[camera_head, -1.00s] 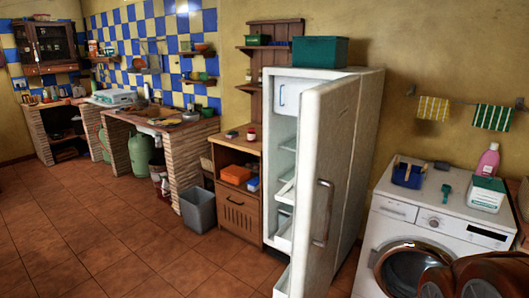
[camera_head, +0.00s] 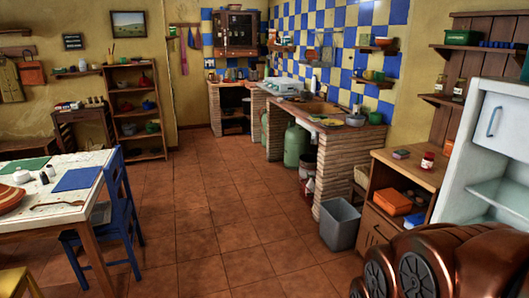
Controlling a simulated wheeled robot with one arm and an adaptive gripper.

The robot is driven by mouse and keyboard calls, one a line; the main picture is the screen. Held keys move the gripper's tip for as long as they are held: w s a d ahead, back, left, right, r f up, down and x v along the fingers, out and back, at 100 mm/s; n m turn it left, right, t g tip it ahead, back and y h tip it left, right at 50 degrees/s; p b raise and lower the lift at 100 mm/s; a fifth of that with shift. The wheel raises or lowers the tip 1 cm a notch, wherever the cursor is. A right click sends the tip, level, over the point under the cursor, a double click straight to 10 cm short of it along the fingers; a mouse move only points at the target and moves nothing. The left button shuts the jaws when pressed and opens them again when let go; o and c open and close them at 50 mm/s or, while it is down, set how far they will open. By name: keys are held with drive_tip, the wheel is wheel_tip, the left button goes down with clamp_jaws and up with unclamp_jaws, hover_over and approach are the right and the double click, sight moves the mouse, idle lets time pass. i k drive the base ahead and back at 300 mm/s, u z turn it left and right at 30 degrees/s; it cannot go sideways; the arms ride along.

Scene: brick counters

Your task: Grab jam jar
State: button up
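A small red jar with a pale lid (camera_head: 427,161), which looks like the jam jar, stands upright on top of the low wooden cabinet (camera_head: 408,172) at the right, beside the open fridge. Two other small jars (camera_head: 458,90) stand on the wooden wall shelf above it; their contents are too small to make out. Copper-coloured links of my arm fill the bottom right corner, in front of the cabinet and fridge. My gripper is not in view, and nothing visible touches the red jar.
The open fridge (camera_head: 488,130) borders the cabinet on the right. A grey bin (camera_head: 340,224) stands on the floor left of the cabinet. A table (camera_head: 30,217) with a blue chair (camera_head: 118,215) is at the left. The tiled floor between is clear.

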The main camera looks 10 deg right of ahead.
sight(428, 161)
drive_tip(key=u, duration=0.2)
drive_tip(key=i, duration=1.75)
drive_tip(key=z, duration=0.75)
drive_tip(key=i, duration=1.5)
drive_tip(key=z, duration=1)
drive_tip(key=i, duration=0.25)
drive_tip(key=z, duration=0.25)
